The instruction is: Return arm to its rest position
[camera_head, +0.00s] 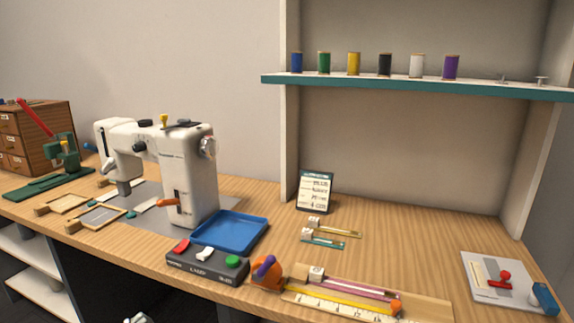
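A small grey-white mechanical part (138,318) shows at the bottom edge, left of the middle, below the table's front edge. It looks like the tip of my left gripper. Only a sliver shows, so its fingers cannot be read and I cannot see anything held in it. It is apart from the things on the table. My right gripper and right arm are not in view.
The wooden table (400,250) holds a white sewing machine (190,170), blue tray (232,232), button box (207,262), orange object (266,273), ruler board (430,308) and grey plate (500,280). Thread spools stand on a shelf (420,86) above. The right-middle tabletop is clear.

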